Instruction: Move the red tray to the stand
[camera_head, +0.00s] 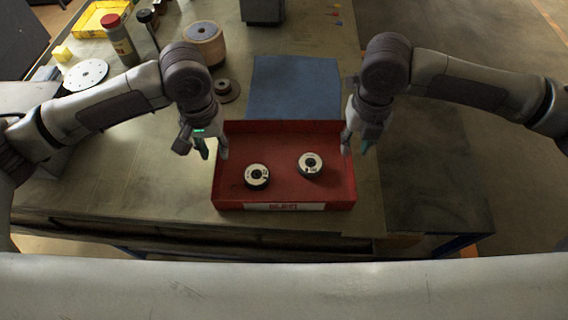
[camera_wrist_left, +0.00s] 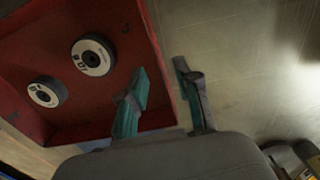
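The red tray (camera_head: 285,192) lies on the table near its front edge, with two flap discs inside, a left disc (camera_head: 257,175) and a right disc (camera_head: 310,163). My left gripper (camera_head: 212,148) is open at the tray's left wall. In the left wrist view, the fingers of the left gripper (camera_wrist_left: 162,97) are apart, one over the tray's inside and one outside, with the wall (camera_wrist_left: 158,62) between them. My right gripper (camera_head: 357,141) is open at the tray's right wall, its fingers apart around the rim. Which surface is the stand is not clear.
A blue mat (camera_head: 295,88) lies behind the tray. A dark flat surface (camera_head: 432,185) is to the right. A spool (camera_head: 204,43), a red-capped bottle (camera_head: 119,40), a white disc (camera_head: 86,75) and a yellow bin (camera_head: 103,17) stand at the back left.

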